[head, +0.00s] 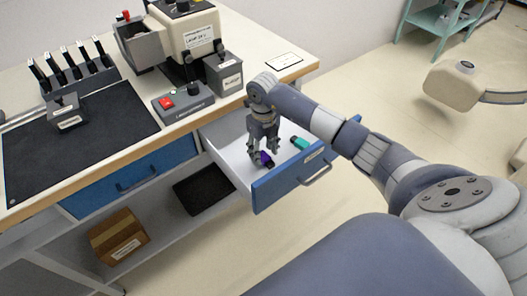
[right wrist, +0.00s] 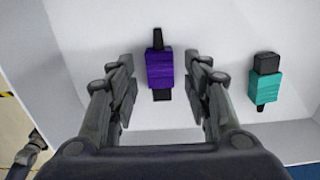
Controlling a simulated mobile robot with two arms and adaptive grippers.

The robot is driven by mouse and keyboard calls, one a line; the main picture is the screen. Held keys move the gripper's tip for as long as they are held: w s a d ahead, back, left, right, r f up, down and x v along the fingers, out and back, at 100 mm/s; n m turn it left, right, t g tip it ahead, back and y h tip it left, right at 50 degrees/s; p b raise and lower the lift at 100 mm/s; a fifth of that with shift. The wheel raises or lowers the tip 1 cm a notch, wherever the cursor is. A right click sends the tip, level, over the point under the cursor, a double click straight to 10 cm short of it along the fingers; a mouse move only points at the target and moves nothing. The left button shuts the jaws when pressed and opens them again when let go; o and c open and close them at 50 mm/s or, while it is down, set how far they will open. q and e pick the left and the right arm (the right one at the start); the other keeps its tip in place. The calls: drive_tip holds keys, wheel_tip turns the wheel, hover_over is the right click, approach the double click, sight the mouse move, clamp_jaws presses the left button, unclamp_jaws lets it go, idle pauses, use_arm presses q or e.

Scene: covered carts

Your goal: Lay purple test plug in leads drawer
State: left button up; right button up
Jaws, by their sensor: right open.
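The purple test plug (right wrist: 160,70) lies on the white floor of the open drawer (right wrist: 210,20), between the open fingers of my right gripper (right wrist: 163,98), with a gap on each side. In the head view the purple plug (head: 266,160) shows partly behind my right gripper (head: 264,154), which points down into the drawer (head: 290,178). A teal plug (head: 299,143) lies in the same drawer, to the right of the purple one.
A closed blue drawer (head: 130,178) is at left. A cardboard box (head: 118,237) sits on the lower shelf.

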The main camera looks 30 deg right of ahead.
sight(263, 156)
wheel_tip(263, 156, up, 11)
drive_tip(key=b, duration=0.1)
idle(0.6)
